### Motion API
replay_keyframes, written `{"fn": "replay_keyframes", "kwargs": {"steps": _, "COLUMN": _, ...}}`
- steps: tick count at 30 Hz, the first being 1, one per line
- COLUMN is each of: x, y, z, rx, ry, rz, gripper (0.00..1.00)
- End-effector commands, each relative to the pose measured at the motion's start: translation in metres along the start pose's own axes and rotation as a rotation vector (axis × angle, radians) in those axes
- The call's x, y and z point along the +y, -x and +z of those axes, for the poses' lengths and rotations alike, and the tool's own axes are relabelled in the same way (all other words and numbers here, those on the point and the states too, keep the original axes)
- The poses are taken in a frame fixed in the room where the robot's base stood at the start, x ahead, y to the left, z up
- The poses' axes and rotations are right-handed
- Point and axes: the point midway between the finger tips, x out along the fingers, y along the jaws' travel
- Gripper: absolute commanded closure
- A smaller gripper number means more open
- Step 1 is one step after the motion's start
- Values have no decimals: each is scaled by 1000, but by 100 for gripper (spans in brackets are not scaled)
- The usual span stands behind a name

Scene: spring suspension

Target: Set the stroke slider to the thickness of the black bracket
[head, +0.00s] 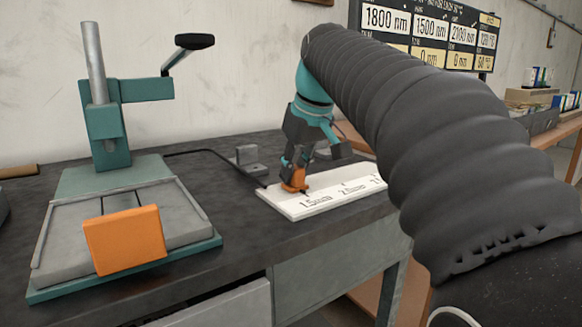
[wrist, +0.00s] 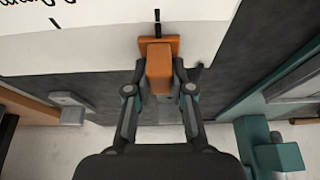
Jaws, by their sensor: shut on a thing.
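The orange stroke slider (head: 294,181) sits near the left end of a white scale board (head: 318,204) printed with marks such as 1.5 and 2.0 mm. My gripper (head: 297,165) points down and is shut on the slider's upright block. In the wrist view, the slider (wrist: 160,70) stands between both fingers of my gripper (wrist: 160,88). A black tick lies straight ahead of the slider on the board (wrist: 90,45). Its printed value cannot be read there. I cannot make out a black bracket in either view.
A teal press (head: 112,135) with a black-knobbed lever and orange front plate (head: 125,240) stands on the left of the dark table (head: 240,225). A small grey block (head: 248,160) stands behind the board. A display (head: 425,30) hangs on the wall.

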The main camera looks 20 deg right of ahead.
Motion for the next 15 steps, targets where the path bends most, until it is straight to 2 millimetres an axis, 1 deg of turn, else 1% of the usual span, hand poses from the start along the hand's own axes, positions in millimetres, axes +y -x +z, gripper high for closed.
{"fn": "replay_keyframes", "kwargs": {"steps": 12, "x": -4, "y": 0, "z": 1, "rx": -3, "ry": -5, "rz": -2, "gripper": 100}}
{"fn": "replay_keyframes", "kwargs": {"steps": 13, "x": -4, "y": 0, "z": 1, "rx": -3, "ry": -4, "rz": -2, "gripper": 70}}
{"fn": "replay_keyframes", "kwargs": {"steps": 14, "x": -4, "y": 0, "z": 1, "rx": -3, "ry": -3, "rz": -3, "gripper": 63}}
{"fn": "replay_keyframes", "kwargs": {"steps": 15, "x": -4, "y": 0, "z": 1, "rx": -3, "ry": -3, "rz": -2, "gripper": 53}}
